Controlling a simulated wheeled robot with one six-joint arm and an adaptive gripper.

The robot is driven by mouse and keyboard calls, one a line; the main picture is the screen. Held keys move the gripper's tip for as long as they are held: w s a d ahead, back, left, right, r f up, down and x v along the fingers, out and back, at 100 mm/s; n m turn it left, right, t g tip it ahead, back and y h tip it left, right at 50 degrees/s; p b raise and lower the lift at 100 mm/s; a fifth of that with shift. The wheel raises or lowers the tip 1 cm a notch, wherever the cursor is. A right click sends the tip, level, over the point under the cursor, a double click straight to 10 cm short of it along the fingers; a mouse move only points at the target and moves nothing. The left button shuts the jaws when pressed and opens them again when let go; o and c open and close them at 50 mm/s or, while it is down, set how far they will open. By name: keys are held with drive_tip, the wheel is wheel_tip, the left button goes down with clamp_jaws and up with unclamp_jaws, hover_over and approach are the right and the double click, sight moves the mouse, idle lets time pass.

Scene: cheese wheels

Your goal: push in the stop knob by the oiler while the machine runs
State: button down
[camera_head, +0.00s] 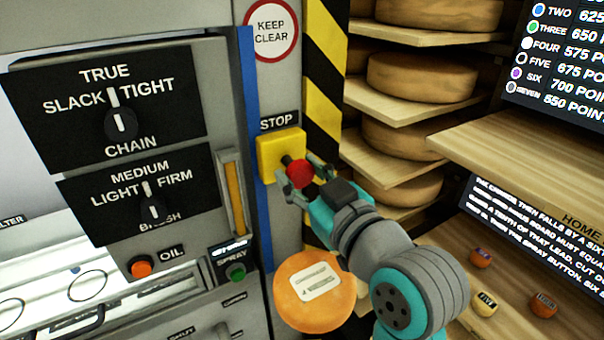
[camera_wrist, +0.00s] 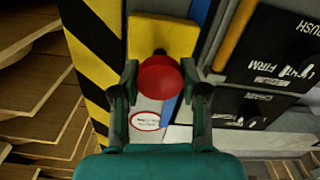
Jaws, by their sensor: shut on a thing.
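The red stop knob (camera_head: 299,174) sticks out on a dark stem from a yellow box (camera_head: 271,147) under a STOP label (camera_head: 278,122). My gripper (camera_head: 297,176) reaches in from the lower right and is shut on the knob, a finger on either side. In the wrist view the round red knob (camera_wrist: 160,79) sits between the fingertips of my gripper (camera_wrist: 160,84), with the yellow box (camera_wrist: 180,36) behind it. Some dark stem shows between knob and box. An orange button (camera_head: 141,267) with an OIL label is at the lower left.
Chain (camera_head: 121,124) and brush (camera_head: 154,209) dials are on black plates at left. An amber upright strip (camera_head: 233,205) and a green spray button (camera_head: 236,272) lie left of the box. Shelves of cheese wheels (camera_head: 422,77) stand at right. A labelled orange disc (camera_head: 313,312) is below my gripper.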

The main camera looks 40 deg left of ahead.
drive_tip(key=shift+x, duration=0.9)
drive_tip(key=c, duration=0.6)
unclamp_jaws()
drive_tip(key=v, duration=1.2)
